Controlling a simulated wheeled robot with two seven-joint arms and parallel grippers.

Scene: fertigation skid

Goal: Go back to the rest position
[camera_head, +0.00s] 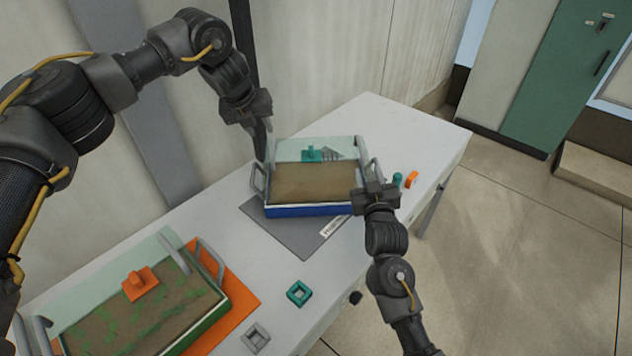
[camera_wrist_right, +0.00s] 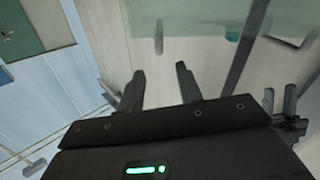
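My left gripper (camera_head: 262,148) points down at the left end of the blue tray (camera_head: 308,211), just above its left handle (camera_head: 258,181). Its fingers overlap in the head view, so I cannot tell whether they are apart. My right gripper (camera_head: 370,182) is at the tray's right handle (camera_head: 377,170), partly covering that end. In the right wrist view its two fingers (camera_wrist_right: 160,88) are apart, with nothing seen between them. The tray sits level over a grey mat (camera_head: 285,237) and holds brown material, a pale green panel and a teal knob-like piece (camera_head: 312,154).
A second, green tray (camera_head: 205,327) with an orange block (camera_head: 140,284) rests on an orange mat (camera_head: 238,299). Teal (camera_head: 299,293) and grey (camera_head: 256,337) square rings lie on the white table (camera_head: 225,245). Small teal (camera_head: 397,179) and orange (camera_head: 412,179) pieces lie at right. A wall stands behind.

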